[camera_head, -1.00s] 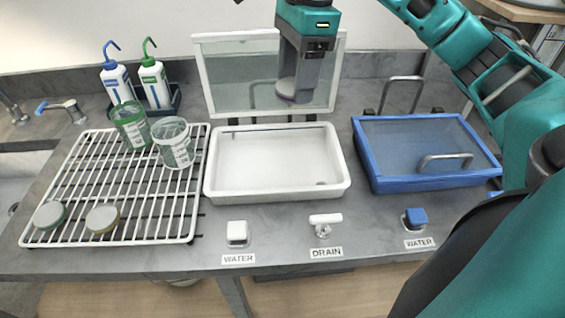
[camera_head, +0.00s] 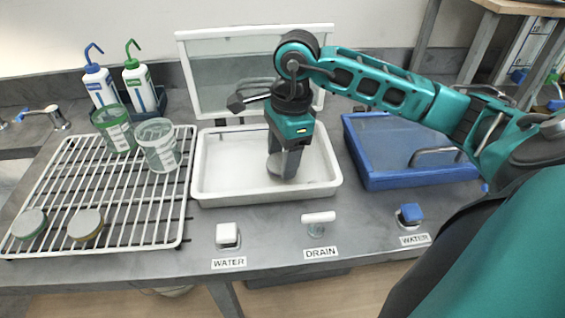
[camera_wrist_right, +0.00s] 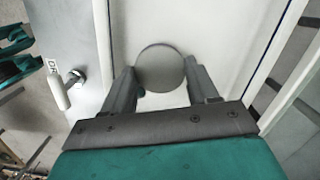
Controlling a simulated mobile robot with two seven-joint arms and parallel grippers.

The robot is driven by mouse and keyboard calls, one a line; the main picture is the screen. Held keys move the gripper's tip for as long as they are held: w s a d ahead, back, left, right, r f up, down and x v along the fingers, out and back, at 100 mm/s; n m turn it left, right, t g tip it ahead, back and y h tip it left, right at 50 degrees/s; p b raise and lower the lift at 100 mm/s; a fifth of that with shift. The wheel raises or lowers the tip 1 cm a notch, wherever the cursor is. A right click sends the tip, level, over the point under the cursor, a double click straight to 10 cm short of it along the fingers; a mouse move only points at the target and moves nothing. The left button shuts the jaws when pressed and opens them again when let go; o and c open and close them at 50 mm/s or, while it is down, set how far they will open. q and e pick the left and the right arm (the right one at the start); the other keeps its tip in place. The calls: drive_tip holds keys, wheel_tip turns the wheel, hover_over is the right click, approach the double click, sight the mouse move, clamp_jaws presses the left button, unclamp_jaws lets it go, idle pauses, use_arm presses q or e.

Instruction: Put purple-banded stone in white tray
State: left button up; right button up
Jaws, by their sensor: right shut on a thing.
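The white tray (camera_head: 225,170) stands open at the centre of the bench. My right gripper (camera_head: 283,168) points down inside the tray's outline, over its right part. It is shut on a round grey stone (camera_head: 274,166). In the right wrist view the stone (camera_wrist_right: 161,68) sits between the two fingers (camera_wrist_right: 163,85), its flat face toward the camera, with the white tray floor (camera_wrist_right: 150,20) behind it. Its band colour is hard to see now. I cannot tell whether it touches the tray floor. My left gripper is out of view.
A white wire rack (camera_head: 135,228) at left holds a green-banded stone (camera_head: 30,224), a yellowish-banded stone (camera_head: 86,225) and two beakers (camera_head: 158,145). A raised glass lid (camera_head: 225,85) stands behind the tray. A blue lidded tray (camera_head: 400,180) is at right. Water and drain knobs (camera_head: 318,219) line the front.

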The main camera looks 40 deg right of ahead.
drive_tip(key=shift+f, duration=1.35)
drive_tip(key=shift+f, duration=0.15)
drive_tip(key=o, duration=0.8)
drive_tip(key=r, duration=0.4)
drive_tip(key=d+r, duration=0.1)
drive_tip(key=r, duration=0.7)
drive_tip(key=shift+s+d+r, duration=0.15)
drive_tip(key=shift+s+d, duration=0.05)
